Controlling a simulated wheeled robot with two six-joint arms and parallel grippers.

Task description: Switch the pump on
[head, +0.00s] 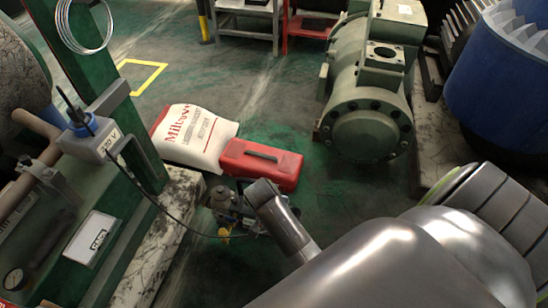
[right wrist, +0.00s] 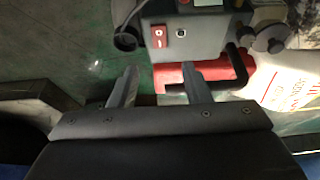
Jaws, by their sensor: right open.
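The pump shows in the right wrist view as a grey housing (right wrist: 205,35). A red switch plate (right wrist: 160,37) sits on its face, with a small round socket or button beside it. I cannot tell the switch's position. My right gripper (right wrist: 160,70) is open and empty, its two fingers apart, pointing toward the pump's face just below the switch in the picture. No contact with the switch is visible. In the head view only part of the pump (head: 225,198) shows on the floor; my right arm covers the rest and hides the right fingertips. My left gripper is in neither view.
A red case (head: 262,165) and a white printed bag (head: 195,138) lie close behind the pump. A thin dark cable or hose (head: 165,207) runs from the green frame at left toward the pump. A large green machine (head: 365,110) stands beyond; open floor lies between.

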